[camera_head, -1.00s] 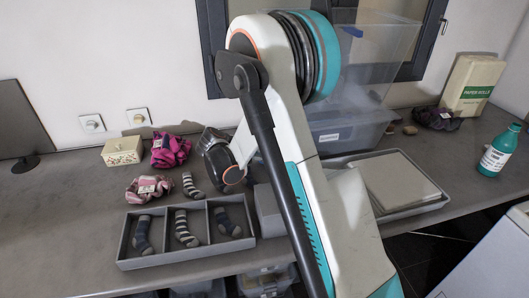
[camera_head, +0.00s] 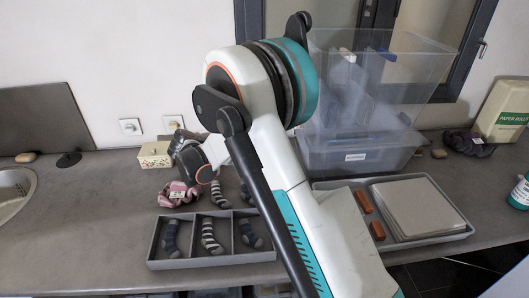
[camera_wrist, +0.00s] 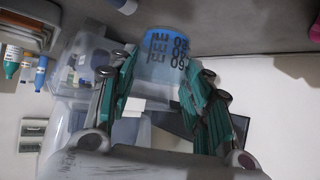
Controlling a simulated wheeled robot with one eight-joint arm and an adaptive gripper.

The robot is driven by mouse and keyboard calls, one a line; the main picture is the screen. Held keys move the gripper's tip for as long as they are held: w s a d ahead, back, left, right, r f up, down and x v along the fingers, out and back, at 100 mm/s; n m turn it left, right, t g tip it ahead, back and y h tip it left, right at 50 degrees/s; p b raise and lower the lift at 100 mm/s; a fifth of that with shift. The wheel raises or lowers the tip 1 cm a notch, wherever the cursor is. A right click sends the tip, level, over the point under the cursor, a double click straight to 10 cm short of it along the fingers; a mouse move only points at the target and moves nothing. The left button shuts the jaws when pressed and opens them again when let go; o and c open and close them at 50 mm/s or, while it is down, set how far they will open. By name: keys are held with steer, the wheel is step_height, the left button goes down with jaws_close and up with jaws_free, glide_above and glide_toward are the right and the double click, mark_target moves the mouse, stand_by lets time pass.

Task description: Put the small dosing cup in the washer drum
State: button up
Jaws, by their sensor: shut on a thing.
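The small dosing cup (camera_wrist: 163,68) shows in the wrist view as a clear cup with a blue band and dark scale marks. My gripper (camera_wrist: 160,80) has one teal-padded finger on each side of it and is shut on it. The cup appears tilted or turned over in this rolled view. In the head view my arm crosses the middle, and the fingers and cup cannot be made out behind its wrist. No washer drum shows in either view; a pale surface (camera_head: 508,284) at the lower right corner may be a machine's edge.
A grey divided tray (camera_head: 212,262) holds several socks. A clear bin (camera_head: 356,158) and a grey tray (camera_head: 455,236) with a flat stack stand right of my arm. A sink (camera_head: 12,190) is at far left, a green bottle (camera_head: 519,192) at far right.

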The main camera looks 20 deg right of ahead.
steer(key=s+a+r+n+t+y+b, duration=0.2)
steer(key=s+a+r+n+t+y, duration=0.1)
steer(key=s+r+n+t+y, duration=0.6)
steer(key=s+f+n+g+y, duration=0.1)
steer(key=s+f+n, duration=0.4)
steer(key=s+f, duration=0.1)
steer(key=shift+f+y, duration=0.3)
stand_by(0.6)
steer(key=shift+d, duration=0.1)
